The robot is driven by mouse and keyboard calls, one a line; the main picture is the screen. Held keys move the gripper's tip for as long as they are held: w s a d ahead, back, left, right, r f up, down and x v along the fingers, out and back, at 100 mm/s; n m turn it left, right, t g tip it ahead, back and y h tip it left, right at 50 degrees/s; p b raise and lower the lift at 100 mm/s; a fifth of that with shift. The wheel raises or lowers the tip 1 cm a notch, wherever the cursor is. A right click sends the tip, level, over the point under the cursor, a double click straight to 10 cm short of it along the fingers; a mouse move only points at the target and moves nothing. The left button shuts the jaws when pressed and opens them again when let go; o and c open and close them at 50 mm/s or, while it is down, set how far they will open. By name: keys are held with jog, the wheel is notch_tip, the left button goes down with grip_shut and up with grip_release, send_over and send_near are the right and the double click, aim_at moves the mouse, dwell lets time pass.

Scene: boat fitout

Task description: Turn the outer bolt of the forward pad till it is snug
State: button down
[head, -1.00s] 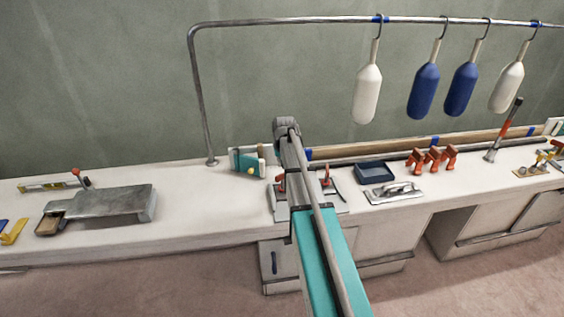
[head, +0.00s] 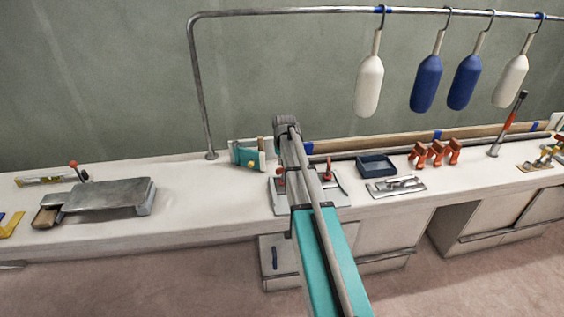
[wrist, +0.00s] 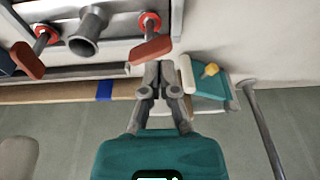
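My gripper (wrist: 160,75) shows in the wrist view with its two grey fingers close together and nothing visible between them. Beyond the fingertips is a fixture with a grey flared post (wrist: 90,28) and two red-brown handles, one on the left (wrist: 27,60) and one on the right (wrist: 151,47), each by a red collar. The fingertips appear apart from the right handle. In the head view the light fixture plate (head: 338,201) lies on the bench, partly behind my arm, which hides the gripper. I cannot tell which part is the forward pad or its outer bolt.
A teal block with a yellow knob (head: 248,158) stands left of the fixture; a blue tray (head: 377,166) and several orange clamps (head: 433,153) lie right. A grey rail post (head: 202,100) rises from the bench (head: 205,215). The bench between post and metal slab (head: 110,196) is mostly clear.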

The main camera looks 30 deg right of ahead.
aim_at(279, 169)
jog(key=b+x, duration=0.5)
jog(key=x, duration=0.1)
jog(key=shift+f+b, duration=0.2)
jog(key=shift+b, duration=0.15)
jog(key=shift+w+d, duration=0.2)
jog(key=shift+w, duration=1.05)
dwell(0.6)
jog(key=shift+s, duration=0.15)
jog(key=shift+s+a, duration=0.1)
jog(key=shift+s, duration=0.35)
dwell(0.3)
jog(key=shift+s+r, duration=0.1)
jog(key=shift+r, duration=0.05)
jog(key=s+p+v, duration=0.1)
jog(key=p+v, duration=0.5)
jog(key=shift+a, duration=0.15)
dwell(0.6)
dwell(1.5)
